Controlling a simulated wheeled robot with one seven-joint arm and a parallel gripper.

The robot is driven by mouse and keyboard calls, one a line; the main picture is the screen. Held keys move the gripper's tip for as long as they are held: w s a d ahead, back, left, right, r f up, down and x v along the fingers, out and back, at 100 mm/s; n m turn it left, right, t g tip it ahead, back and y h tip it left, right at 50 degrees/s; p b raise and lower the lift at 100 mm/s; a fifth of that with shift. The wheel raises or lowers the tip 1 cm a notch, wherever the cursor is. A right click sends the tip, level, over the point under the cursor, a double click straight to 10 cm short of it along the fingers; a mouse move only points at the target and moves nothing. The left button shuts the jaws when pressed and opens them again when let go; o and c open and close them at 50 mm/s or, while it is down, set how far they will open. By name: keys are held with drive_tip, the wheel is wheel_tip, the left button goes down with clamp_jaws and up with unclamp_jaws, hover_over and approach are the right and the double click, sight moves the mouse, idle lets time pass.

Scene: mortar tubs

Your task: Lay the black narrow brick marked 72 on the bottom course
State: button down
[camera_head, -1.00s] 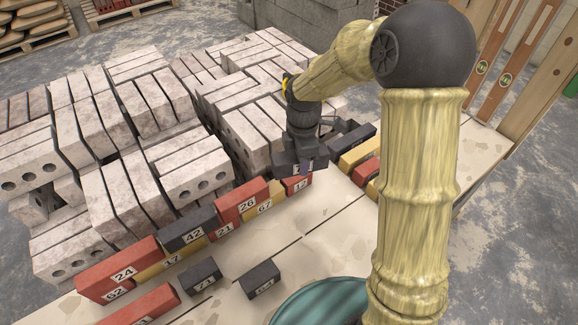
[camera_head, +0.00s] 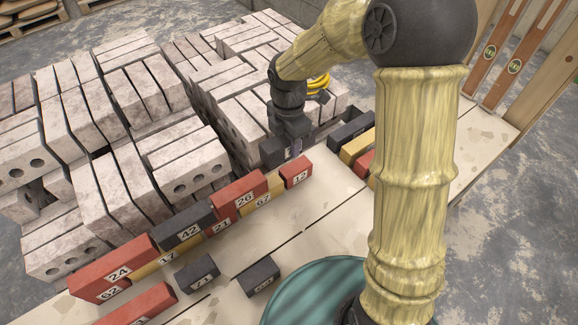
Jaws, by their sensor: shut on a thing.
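My gripper (camera_head: 284,142) is shut on a black brick (camera_head: 272,154), holding it just behind the wall, beside the upper edge of the red brick 12 (camera_head: 296,171). A pale label shows at the held brick's right end, but its number is too small to read. The bottom course runs along the slab with the red brick 62 (camera_head: 96,293), yellow brick 17 (camera_head: 154,265), red brick 21 (camera_head: 221,227), yellow brick 67 (camera_head: 262,202) and the red 12. On top lie the red 24 (camera_head: 125,265), black 42 (camera_head: 183,228) and red 26 (camera_head: 238,191).
Right of brick 12 is bare slab, then black (camera_head: 350,129), yellow (camera_head: 357,146) and red bricks. Black bricks 71 (camera_head: 196,273) and another (camera_head: 258,277) lie in front. Pale brick stacks (camera_head: 185,160) stand behind the wall. A teal tub (camera_head: 300,295) is near me.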

sight(289, 171)
drive_tip(key=shift+f+b, duration=0.35)
drive_tip(key=shift+f, duration=1.5)
drive_tip(key=shift+f+b, duration=0.7)
drive_tip(key=shift+f, duration=1.75)
drive_tip(key=shift+f, duration=0.1)
drive_tip(key=c, duration=0.9)
unclamp_jaws()
drive_tip(key=shift+f, duration=0.1)
drive_tip(key=shift+o, duration=0.3)
wheel_tip(289, 171, up, 12)
drive_tip(key=p, duration=0.3)
drive_tip(key=shift+r, duration=0.2)
